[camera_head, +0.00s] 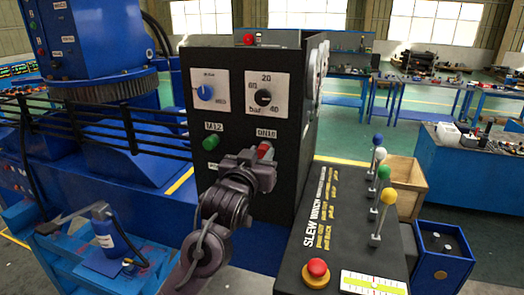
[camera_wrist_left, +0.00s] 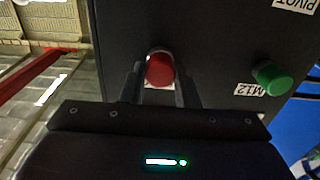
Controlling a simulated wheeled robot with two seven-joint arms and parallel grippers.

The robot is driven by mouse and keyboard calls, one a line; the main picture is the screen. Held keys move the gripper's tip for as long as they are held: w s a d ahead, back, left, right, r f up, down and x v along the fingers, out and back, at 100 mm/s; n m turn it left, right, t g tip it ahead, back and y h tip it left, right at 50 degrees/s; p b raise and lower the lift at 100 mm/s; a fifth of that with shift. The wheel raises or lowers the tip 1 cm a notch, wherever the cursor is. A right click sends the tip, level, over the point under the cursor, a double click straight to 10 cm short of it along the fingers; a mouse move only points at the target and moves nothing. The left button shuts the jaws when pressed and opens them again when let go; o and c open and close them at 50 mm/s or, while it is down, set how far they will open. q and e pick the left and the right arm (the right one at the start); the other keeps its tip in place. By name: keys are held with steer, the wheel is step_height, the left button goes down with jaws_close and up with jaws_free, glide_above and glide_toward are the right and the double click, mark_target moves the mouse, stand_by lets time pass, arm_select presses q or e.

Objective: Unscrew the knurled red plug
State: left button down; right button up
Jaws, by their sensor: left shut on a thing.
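The red plug (camera_head: 264,150) sits on the front face of the black control cabinet (camera_head: 285,195), under a label reading DN15. My left gripper (camera_head: 257,160) is at the plug, with its fingers on either side of it. In the left wrist view the red plug (camera_wrist_left: 160,69) shows between the two dark fingertips of the left gripper (camera_wrist_left: 160,82), which is shut on it. The plug's knurling is too small to make out. My right gripper is not in view.
A green plug (camera_head: 211,143) labelled M12 is left of the red one. Above are a blue knob (camera_head: 205,92) and a black dial (camera_head: 263,97). A lever console (camera_head: 335,235) with a red mushroom button (camera_head: 317,268) stands at right.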

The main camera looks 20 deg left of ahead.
arm_select(q)
steer(key=n, duration=0.2)
steer(key=shift+n+p, duration=0.3)
steer(key=shift+p, duration=0.05)
steer(key=shift+n, duration=0.8)
steer(key=shift+f+n, duration=0.15)
steer(key=shift+n, duration=0.35)
steer(key=shift+n, duration=0.7)
steer(key=n, duration=0.3)
steer(key=shift+f+n, duration=0.15)
steer(key=shift+n, duration=0.25)
